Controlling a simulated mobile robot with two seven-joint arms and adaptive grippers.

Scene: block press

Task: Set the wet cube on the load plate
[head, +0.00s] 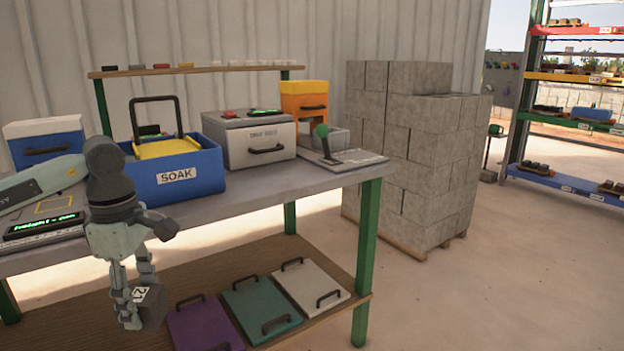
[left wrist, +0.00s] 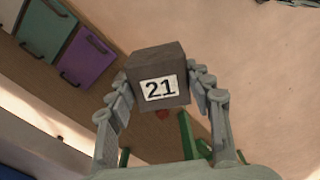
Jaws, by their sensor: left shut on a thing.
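A dark grey cube with a white label reading 21 (left wrist: 160,80) is held between the fingers of my left gripper (head: 136,298). In the head view the cube (head: 152,309) hangs in front of the bench, below the level of its top. I cannot tell from its look how wet it is. On the bench's right end stands a grey device with a green-knobbed lever and a flat plate (head: 352,158). At the left is a flat unit with a green display (head: 43,225) and a yellow-outlined top. I cannot tell which is the load plate. My right gripper is out of view.
On the bench (head: 262,187) stand a blue SOAK tub (head: 205,170) with a yellow, black-handled insert, a grey box (head: 248,140) and an orange box (head: 304,100). Purple (head: 206,325), teal and white handled panels lie on the lower shelf. Concrete blocks (head: 410,150) are stacked at right.

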